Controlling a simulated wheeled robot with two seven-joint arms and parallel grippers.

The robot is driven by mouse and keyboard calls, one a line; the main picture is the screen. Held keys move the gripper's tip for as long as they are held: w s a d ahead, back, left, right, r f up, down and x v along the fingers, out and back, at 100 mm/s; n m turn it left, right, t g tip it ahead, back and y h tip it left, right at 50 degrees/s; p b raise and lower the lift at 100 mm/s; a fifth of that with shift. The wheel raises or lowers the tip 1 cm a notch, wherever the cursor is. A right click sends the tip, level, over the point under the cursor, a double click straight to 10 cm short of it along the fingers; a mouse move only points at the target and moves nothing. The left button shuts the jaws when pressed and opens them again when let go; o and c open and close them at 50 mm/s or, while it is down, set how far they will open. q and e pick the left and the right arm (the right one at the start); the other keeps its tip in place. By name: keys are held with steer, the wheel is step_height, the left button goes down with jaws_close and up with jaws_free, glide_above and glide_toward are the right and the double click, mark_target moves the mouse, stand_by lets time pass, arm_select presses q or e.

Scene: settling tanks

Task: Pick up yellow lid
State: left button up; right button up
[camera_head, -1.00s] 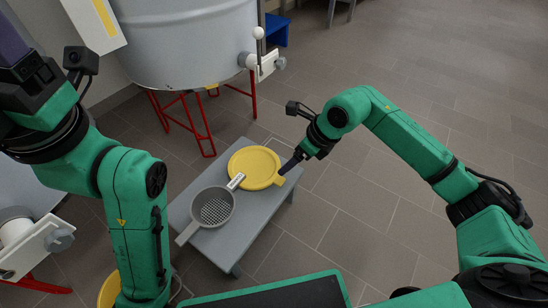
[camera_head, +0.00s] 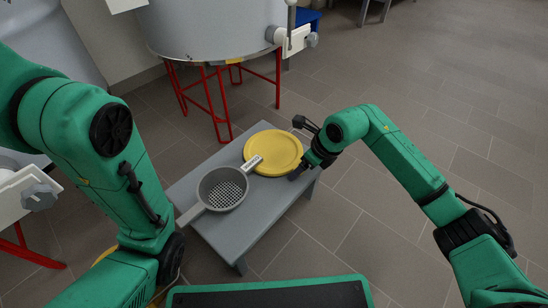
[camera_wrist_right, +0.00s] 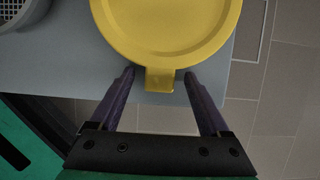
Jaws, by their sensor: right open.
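The yellow lid (camera_head: 273,152) lies flat at the far right end of a grey bench (camera_head: 240,222). In the right wrist view the lid (camera_wrist_right: 165,30) shows its tab (camera_wrist_right: 160,80) pointing toward my right gripper (camera_wrist_right: 158,75). The gripper is open, with one dark finger on each side of the tab and a gap on both sides. In the head view my right gripper (camera_head: 296,175) is at the lid's right edge, and it hides the tab. My left gripper is outside the head view; only my left arm shows.
A grey strainer (camera_head: 222,188) with a handle lies on the bench left of the lid. A grey tank (camera_head: 215,30) on red legs stands behind. A yellow bucket is partly hidden behind my left arm. The floor right of the bench is clear.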

steer(key=shift+r, duration=0.1)
jaws_close()
